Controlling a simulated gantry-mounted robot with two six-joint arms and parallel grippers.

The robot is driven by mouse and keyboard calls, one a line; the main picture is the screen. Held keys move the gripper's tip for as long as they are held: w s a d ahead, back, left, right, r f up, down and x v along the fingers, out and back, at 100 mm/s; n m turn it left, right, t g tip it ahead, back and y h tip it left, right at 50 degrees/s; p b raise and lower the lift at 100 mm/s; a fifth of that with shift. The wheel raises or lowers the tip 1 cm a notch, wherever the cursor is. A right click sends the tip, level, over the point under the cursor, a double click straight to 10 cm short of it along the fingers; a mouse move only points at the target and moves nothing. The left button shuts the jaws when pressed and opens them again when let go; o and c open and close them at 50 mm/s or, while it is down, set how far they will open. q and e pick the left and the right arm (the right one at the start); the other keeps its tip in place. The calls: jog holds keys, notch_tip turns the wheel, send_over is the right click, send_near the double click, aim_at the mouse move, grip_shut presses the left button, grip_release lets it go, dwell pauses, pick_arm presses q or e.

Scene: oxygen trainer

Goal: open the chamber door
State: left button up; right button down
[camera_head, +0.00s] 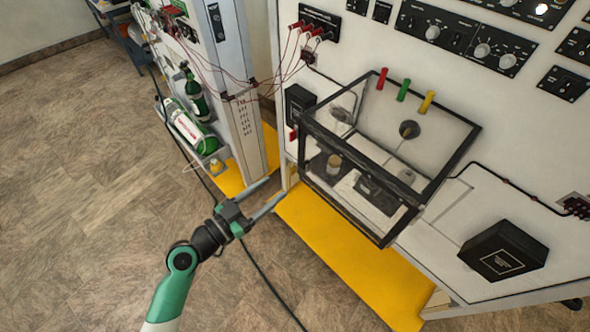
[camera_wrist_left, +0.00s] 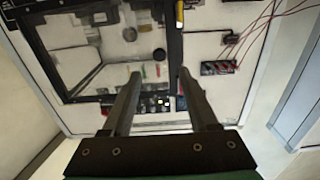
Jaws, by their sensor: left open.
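The chamber (camera_head: 362,156) is a clear box with a black frame on the white panel, right of centre in the head view. Its door appears to be the clear framed front; I cannot tell if it is latched. The black frame (camera_wrist_left: 175,42) also shows in the left wrist view. A small red part (camera_head: 293,133) sits at the chamber's left edge. My left gripper (camera_head: 279,188) is open and empty, lower left of the chamber and apart from it. In the left wrist view the open fingers (camera_wrist_left: 160,76) point toward the frame's edge. My right gripper is not in view.
Red, green and yellow tabs (camera_head: 403,90) stand above the chamber. Red wires hang from a socket block (camera_head: 318,24). A black box (camera_head: 503,250) is at the lower right. Floor is clear at lower left.

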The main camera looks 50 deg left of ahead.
aim_at(300, 168)
pick_arm(q)
jog(key=w+p, duration=0.1)
jog(key=w, duration=0.7)
jog(key=shift+w, duration=0.3)
jog(key=shift+c, duration=0.3)
grip_shut()
dwell(0.6)
